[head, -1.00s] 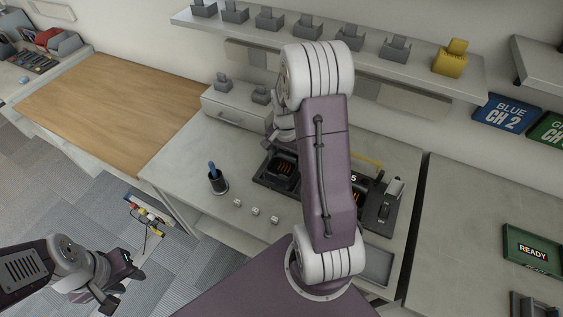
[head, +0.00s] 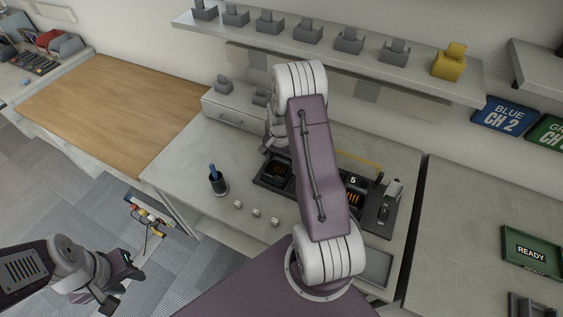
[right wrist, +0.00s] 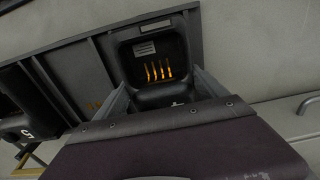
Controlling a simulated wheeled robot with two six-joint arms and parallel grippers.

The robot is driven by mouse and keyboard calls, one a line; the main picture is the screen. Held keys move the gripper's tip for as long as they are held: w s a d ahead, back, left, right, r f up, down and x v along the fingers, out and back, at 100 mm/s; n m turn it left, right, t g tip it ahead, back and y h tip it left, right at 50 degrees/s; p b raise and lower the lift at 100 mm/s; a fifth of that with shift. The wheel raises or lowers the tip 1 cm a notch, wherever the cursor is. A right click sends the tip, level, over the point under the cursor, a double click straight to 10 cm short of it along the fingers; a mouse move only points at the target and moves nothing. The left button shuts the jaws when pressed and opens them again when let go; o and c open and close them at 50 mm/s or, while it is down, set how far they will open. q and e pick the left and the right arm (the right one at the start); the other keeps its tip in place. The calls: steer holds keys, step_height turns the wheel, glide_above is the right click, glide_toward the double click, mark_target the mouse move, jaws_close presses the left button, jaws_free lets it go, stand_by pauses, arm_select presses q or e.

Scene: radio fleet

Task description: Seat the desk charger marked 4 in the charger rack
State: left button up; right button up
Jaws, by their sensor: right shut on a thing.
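The charger rack (head: 264,183) is a black tray on the grey worktop, partly hidden by my right arm. In the right wrist view, my right gripper (right wrist: 160,88) is shut on a black desk charger (right wrist: 160,52) with orange contacts, one finger along each side. This charger is at the rack's left end in the head view (head: 278,171). Its number is mostly hidden, and I cannot tell whether it is fully down. A charger marked 5 (head: 354,188) stands farther right in the rack. My left gripper (head: 122,288) is open and empty over the floor.
A dark cup with a blue item (head: 218,183) and several small white cubes (head: 256,212) stand left of and before the rack. A grey drawer box (head: 232,115) is behind. A shelf (head: 300,42) with grey holders and one yellow holder (head: 449,62) hangs above.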

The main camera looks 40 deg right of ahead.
mark_target(281, 168)
steer(key=o, duration=1.6)
steer(key=shift+f, duration=0.1)
steer(key=shift+o, duration=0.2)
step_height(281, 168, up, 12)
steer(key=s+a+n+t, duration=0.1)
steer(key=s+a+n, duration=1.1)
steer(key=a, duration=0.5)
steer(key=shift+s+a+r+y, duration=0.2)
steer(key=shift+s+a+y, duration=0.15)
steer(key=shift+s, duration=0.35)
